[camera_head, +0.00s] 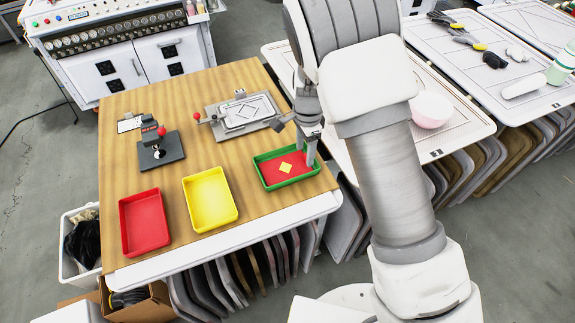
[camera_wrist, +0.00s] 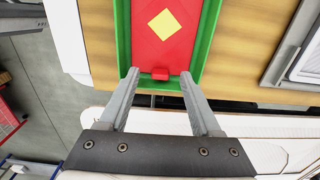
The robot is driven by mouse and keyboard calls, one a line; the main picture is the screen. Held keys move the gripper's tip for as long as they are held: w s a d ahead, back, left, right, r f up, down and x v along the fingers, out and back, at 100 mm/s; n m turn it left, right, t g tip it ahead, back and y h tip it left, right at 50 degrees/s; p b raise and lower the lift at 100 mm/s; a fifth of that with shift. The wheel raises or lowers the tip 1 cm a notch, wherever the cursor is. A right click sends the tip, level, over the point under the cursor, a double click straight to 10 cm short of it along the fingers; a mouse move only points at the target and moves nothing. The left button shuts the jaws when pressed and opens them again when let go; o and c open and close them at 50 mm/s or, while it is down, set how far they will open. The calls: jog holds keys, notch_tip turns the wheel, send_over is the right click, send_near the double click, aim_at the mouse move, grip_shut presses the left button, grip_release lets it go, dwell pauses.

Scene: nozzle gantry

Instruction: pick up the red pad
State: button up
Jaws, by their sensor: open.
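The red pad (camera_head: 270,173) lies flat in the green tray (camera_head: 262,184) on the wooden table. A yellow diamond marks its middle. In the wrist view the pad (camera_wrist: 140,45) fills the tray (camera_wrist: 206,45) between its green walls, with a small red tab at its near edge. My gripper (camera_head: 309,152) is at the right end of the tray. In the wrist view my gripper (camera_wrist: 160,75) is open, with one fingertip on each side of the tab. I cannot tell whether the fingers touch the pad or tray.
A yellow tray (camera_head: 210,200) and a red tray (camera_head: 145,222) stand to the left. A grey fixture with a red knob (camera_head: 160,150) and a grey plate fixture (camera_head: 243,113) stand behind. A pink bowl (camera_head: 430,109) is on the table to the right. Bare wood lies between the fixtures and trays.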

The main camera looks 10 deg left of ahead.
jog(key=shift+f, duration=0.75)
grip_shut()
jog(key=shift+r, duration=0.1)
